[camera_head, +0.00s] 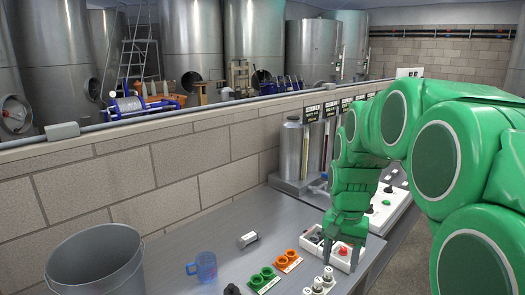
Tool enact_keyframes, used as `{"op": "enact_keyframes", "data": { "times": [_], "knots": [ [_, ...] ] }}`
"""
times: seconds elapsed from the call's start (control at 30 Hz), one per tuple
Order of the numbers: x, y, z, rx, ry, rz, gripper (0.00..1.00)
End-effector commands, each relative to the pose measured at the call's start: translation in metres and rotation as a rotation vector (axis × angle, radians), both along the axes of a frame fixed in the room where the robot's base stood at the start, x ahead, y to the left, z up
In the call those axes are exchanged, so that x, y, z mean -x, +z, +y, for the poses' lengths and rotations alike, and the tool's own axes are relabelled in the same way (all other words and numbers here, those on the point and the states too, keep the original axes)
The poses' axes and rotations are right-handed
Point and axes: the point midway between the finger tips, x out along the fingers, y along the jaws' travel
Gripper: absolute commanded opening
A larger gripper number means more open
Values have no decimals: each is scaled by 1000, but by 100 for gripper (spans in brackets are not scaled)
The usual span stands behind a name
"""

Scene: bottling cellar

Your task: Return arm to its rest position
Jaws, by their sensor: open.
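My green arm reaches in from the right and bends down over the grey bench (215,238). The red button shows between the fingers. I cannot tell whether a fingertip touches the box.
A grey bucket (95,262) and a blue mug (203,267) are on the left. A steel cylinder (292,152) stands by the brick wall (150,178).

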Motion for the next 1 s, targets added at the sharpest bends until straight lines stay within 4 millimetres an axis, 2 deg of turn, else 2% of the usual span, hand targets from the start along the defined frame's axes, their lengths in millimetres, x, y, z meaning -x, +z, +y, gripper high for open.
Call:
{"op": "enact_keyframes", "data": {
  "times": [0.1, 0.47, 1.0],
  "knots": [
    [30, 4, 6, -2, 48, 5, 53],
    [118, 6, 19, -8, 187, 24, 53],
    [246, -15, 28, -21, 377, 55, 53]
  ]
}}
